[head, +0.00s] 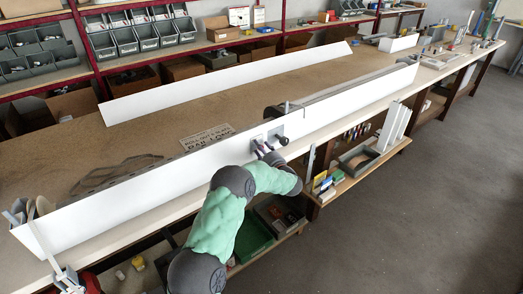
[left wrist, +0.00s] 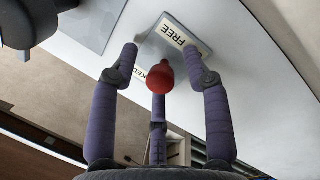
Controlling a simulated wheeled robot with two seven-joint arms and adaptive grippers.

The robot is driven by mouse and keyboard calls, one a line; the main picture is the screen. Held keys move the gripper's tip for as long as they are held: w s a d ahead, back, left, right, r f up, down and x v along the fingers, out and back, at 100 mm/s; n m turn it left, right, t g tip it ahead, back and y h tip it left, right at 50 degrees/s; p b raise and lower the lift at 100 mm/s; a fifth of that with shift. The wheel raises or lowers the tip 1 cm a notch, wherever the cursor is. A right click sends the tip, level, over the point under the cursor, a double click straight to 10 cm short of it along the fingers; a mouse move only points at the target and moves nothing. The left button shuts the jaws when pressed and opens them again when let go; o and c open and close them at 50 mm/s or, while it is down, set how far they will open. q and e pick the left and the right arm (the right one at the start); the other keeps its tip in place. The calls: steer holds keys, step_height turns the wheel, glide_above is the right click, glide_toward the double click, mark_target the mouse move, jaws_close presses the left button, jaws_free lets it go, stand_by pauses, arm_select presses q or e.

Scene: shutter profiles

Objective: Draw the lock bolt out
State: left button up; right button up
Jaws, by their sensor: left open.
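A long white shutter profile (head: 140,192) stands along the bench's front edge. In the left wrist view a red knob (left wrist: 160,78), apparently the bolt's end, stands in front of a plate labelled FREE (left wrist: 179,35). A second label (left wrist: 158,74), partly hidden by the red knob, ends in "KED". My left gripper (left wrist: 162,62) is open, its three purple fingers spread around the red knob. No firm contact can be made out. In the head view my left gripper (head: 264,149) is at the plate.
Another white profile (head: 225,82) lies further back on the brown bench (head: 150,135). A DAR-LONG sign (head: 207,137) lies behind the front profile. Shelves of grey bins (head: 125,40) line the back. A low shelf (head: 358,165) juts out below the bench; grey floor is clear at right.

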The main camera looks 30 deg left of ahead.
arm_select(q)
jaws_close()
steer(key=shift+w+v, duration=0.2)
steer(key=shift+v, duration=1.05)
jaws_free()
steer(key=shift+d, duration=0.2)
steer(key=v, duration=1.2)
